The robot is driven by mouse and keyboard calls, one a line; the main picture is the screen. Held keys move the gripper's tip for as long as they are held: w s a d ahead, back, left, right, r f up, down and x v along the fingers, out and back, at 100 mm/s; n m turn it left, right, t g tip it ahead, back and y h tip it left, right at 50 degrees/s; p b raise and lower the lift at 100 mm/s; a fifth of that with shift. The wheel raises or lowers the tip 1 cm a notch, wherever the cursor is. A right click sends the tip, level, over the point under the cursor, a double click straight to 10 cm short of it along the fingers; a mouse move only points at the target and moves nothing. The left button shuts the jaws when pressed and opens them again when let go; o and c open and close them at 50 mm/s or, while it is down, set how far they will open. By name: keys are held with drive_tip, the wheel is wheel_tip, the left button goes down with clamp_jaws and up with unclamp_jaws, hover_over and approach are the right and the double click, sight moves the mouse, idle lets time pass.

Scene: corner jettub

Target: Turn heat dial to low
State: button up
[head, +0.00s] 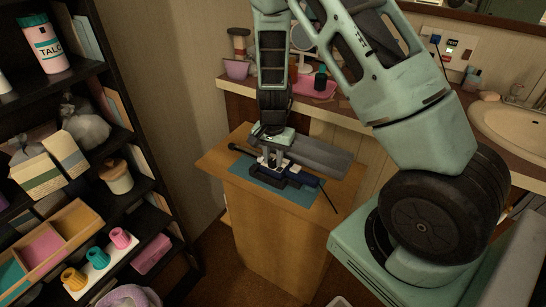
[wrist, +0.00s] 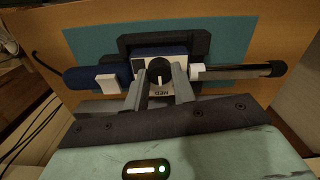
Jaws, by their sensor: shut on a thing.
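The heat dial (wrist: 159,71) is a round black knob on the blue-and-white body of a wand-like hair tool. Its white pointer line points down in the wrist view, towards an upside-down label that seems to read MED. My gripper (wrist: 160,82) is shut on the dial, with one grey finger at each side of it. The hair tool (wrist: 233,72) has a blue handle at the left and a dark barrel at the right, and lies in a black holder (wrist: 200,41). In the head view my gripper (head: 271,163) covers most of the tool, and the dial is hidden.
The holder rests on a teal mat (wrist: 90,43) on a wooden stand (head: 222,162). A dark shelf unit (head: 140,190) stands at the left. A counter (head: 345,113) with a sink (head: 510,120) is behind. A dark cord (wrist: 45,63) runs off the handle.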

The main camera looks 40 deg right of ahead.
sight(273, 160)
drive_tip(key=shift+n, duration=0.3)
drive_tip(key=n, duration=0.3)
drive_tip(key=shift+n, duration=0.3)
drive_tip(key=n, duration=0.4)
drive_tip(key=shift+w, duration=0.1)
drive_tip(key=shift+n, duration=0.3)
drive_tip(key=o, duration=0.7)
wheel_tip(273, 160, up, 18)
drive_tip(key=p, duration=0.1)
drive_tip(key=shift+f, duration=0.25)
